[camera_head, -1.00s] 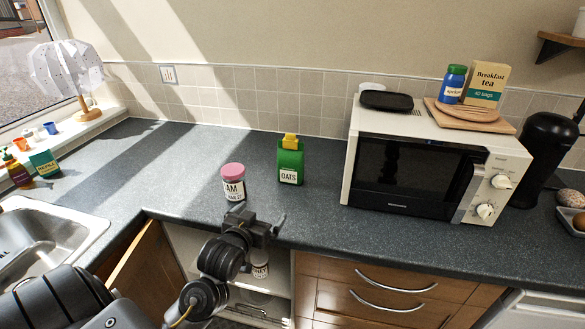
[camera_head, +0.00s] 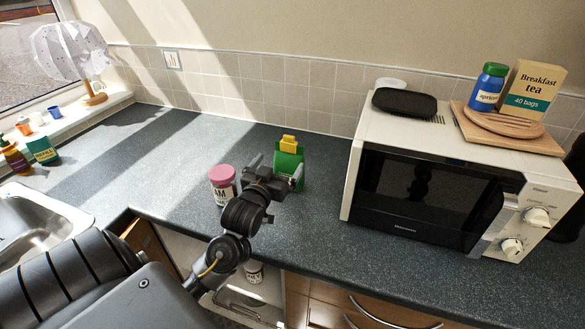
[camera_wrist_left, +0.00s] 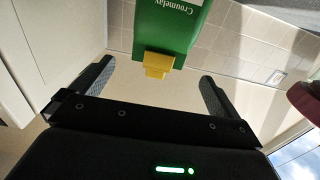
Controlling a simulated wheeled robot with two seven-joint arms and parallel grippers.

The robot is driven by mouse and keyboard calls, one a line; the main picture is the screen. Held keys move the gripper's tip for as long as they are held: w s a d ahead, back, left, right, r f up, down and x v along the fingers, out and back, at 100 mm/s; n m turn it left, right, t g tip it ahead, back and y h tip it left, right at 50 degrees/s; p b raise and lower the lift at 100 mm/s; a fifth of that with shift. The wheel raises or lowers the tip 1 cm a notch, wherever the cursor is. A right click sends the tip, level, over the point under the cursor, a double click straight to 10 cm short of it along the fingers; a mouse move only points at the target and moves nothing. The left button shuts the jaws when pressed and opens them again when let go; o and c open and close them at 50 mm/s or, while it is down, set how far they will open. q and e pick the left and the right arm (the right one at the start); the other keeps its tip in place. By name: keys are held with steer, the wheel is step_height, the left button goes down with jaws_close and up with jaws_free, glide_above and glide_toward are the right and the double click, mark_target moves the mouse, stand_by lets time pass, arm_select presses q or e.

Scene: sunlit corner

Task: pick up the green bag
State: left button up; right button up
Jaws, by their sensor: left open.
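The green bag (camera_head: 290,157) with a yellow clip (camera_head: 288,140) on top stands upright on the dark worktop; its lower front is hidden behind my left gripper (camera_head: 277,170) in the head view. In the left wrist view the bag (camera_wrist_left: 172,22) appears upside down, its yellow clip toward me, ahead of the gap between the two fingers. My left gripper (camera_wrist_left: 157,75) is open and empty, just in front of the bag. I cannot tell whether it touches the bag. My right gripper is not in view.
A pink-lidded jar (camera_head: 222,186) stands close left of my left gripper. A microwave (camera_head: 425,190) stands to the right, with a tea box (camera_head: 535,90), a blue jar (camera_head: 488,88) and a board on top. The sink (camera_head: 38,225) is at left. Worktop (camera_head: 190,150) behind the jar is clear.

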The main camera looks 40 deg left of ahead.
mark_target(288, 151)
arm_select(q)
steer(key=shift+w+a+r+p, duration=0.15)
steer(key=shift+w+a, duration=0.05)
steer(key=shift+w, duration=0.35)
steer(key=shift+w+a+r+p, duration=0.15)
steer(key=shift+w, duration=0.4)
steer(key=x, duration=0.2)
steer(key=shift+w+f, duration=0.25)
steer(key=shift+w, duration=0.25)
steer(key=shift+a, duration=0.1)
steer(key=shift+p, duration=0.35)
steer(key=p+x, duration=0.1)
steer(key=x, duration=0.4)
steer(key=shift+a+f+p, duration=0.1)
steer(key=shift+f+p, duration=0.05)
steer(key=shift+p, duration=0.25)
steer(key=shift+s, duration=0.1)
steer(key=c, duration=1.4)
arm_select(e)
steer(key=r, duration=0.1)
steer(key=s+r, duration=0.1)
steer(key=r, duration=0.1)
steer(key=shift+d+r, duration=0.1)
